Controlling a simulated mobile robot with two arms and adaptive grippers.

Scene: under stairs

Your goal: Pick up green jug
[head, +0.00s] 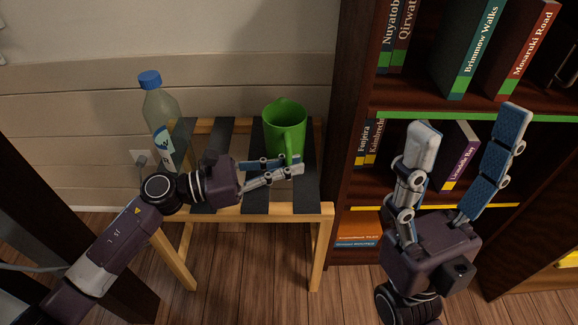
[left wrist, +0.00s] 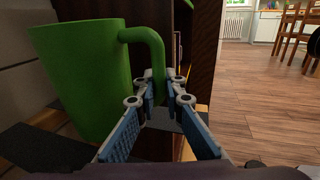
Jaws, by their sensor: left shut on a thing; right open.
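The green jug (head: 284,122) stands upright on a small slatted wooden stool (head: 325,209), near its back right. In the left wrist view the jug (left wrist: 82,75) fills the left side, with its handle (left wrist: 157,55) toward the right. My left gripper (head: 298,164) reaches in from the left, and its fingers are shut on the handle's lower part. The fingertips (left wrist: 161,88) show close on the handle in the left wrist view. My right gripper (head: 468,140) is open and empty, in front of the bookshelf at the right.
A clear bottle with a blue cap (head: 160,108) stands on the stool's left side, behind my left arm. A dark bookshelf (head: 345,130) with several books stands close to the stool's right. Wooden floor (head: 270,265) lies open in front.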

